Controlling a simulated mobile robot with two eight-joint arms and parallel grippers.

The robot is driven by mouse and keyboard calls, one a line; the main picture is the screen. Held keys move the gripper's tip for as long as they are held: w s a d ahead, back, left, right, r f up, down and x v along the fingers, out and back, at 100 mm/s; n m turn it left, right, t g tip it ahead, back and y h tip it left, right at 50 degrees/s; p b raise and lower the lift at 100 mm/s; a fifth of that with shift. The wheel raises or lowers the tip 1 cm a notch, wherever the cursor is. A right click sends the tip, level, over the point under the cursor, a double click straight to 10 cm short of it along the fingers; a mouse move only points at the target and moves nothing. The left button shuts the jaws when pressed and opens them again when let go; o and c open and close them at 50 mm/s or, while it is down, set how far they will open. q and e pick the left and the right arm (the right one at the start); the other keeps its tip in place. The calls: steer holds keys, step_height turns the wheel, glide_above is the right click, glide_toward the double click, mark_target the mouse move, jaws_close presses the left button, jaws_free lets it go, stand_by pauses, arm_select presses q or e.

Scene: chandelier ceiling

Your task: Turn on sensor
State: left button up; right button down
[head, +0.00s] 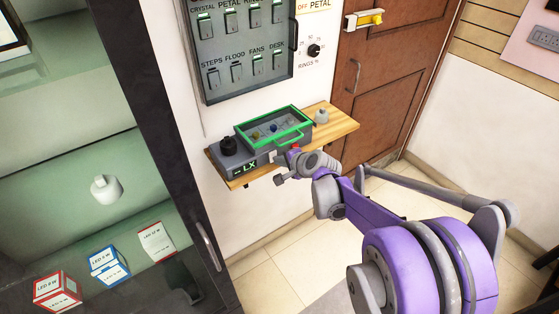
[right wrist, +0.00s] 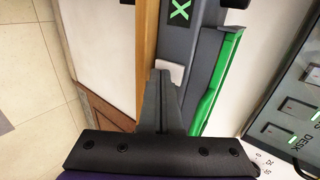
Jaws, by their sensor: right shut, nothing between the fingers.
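The sensor (head: 248,160) is a dark grey box on a wooden wall shelf, with a green-framed tray on top and a lit green "- LX" display on its front. Its display also shows in the right wrist view (right wrist: 181,12). A small red spot (head: 296,148) shows at its right end in the head view. My right gripper (head: 286,167) is shut and empty at the front right of the sensor. In the right wrist view its fingertips (right wrist: 163,78) are at a small pale switch-like piece (right wrist: 175,70) on the sensor's front; contact cannot be told. My left gripper is out of view.
A black knob (head: 228,146) and a pale bulb-like object (head: 321,116) stand at the shelf's ends. A switch panel (head: 238,45) hangs above. A brown door (head: 385,80) with a yellow latch is right; an open cabinet with boxes (head: 57,290) is left.

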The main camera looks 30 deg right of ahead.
steer(key=shift+f, duration=0.1)
steer(key=shift+w+f+b, duration=0.15)
steer(key=shift+w+b, duration=0.05)
steer(key=shift+b, duration=0.25)
steer(key=shift+w+r+p, duration=0.2)
steer(key=shift+r+p, duration=0.3)
steer(key=shift+r, duration=0.4)
